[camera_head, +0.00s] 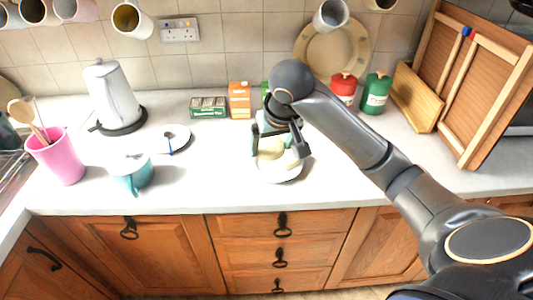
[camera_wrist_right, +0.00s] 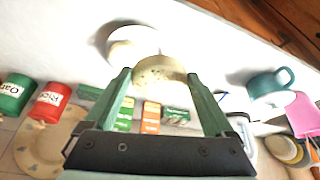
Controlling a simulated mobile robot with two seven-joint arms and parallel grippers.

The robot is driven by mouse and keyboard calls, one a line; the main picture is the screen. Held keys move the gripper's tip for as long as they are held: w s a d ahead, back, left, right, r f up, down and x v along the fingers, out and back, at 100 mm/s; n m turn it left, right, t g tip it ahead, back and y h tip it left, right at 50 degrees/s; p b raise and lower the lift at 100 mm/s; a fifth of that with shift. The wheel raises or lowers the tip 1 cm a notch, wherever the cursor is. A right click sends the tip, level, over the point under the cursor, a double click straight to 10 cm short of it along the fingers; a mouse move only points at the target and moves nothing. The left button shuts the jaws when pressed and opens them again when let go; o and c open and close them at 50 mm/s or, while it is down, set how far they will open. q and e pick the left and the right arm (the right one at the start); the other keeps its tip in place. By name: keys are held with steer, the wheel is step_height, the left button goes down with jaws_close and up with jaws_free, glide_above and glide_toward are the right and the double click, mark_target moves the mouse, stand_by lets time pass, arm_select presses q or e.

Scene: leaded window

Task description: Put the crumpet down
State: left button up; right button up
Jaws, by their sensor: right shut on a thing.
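My right gripper (camera_head: 279,148) is over the counter and points down. In the right wrist view the gripper (camera_wrist_right: 159,76) is shut on the crumpet (camera_wrist_right: 158,71), a pale round with a pitted face, held tilted between the fingertips. In the head view the crumpet (camera_head: 268,150) is partly hidden by the fingers. I cannot tell whether crumpet and plate touch. My left gripper is out of view.
A teal mug (camera_head: 132,174), a small plate (camera_head: 174,138), a kettle (camera_head: 113,98) and a pink utensil pot (camera_head: 57,158) stand to the left. Boxes (camera_head: 239,100) and red and green canisters (camera_head: 376,94) stand behind. The counter right of the plate is clear.

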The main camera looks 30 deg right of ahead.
steer(key=w+d+f, duration=0.1)
steer(key=w+f, duration=0.1)
steer(key=w, duration=0.1)
steer(key=w+d+f, duration=0.1)
steer(key=w+f, duration=0.2)
steer(key=w+d+f, duration=0.1)
steer(key=w+f, duration=0.1)
steer(key=w, duration=0.1)
steer(key=shift+d+f, duration=0.25)
steer(key=shift+f, duration=0.15)
steer(key=shift+w+d+f, duration=0.1)
steer(key=shift+w+f, duration=0.05)
steer(key=shift+f, duration=0.75)
steer(key=shift+w+f, duration=0.1)
steer(key=shift+f, duration=0.8)
steer(key=shift+f, duration=0.1)
steer(key=shift+s+f, duration=0.15)
steer(key=shift+f, duration=0.4)
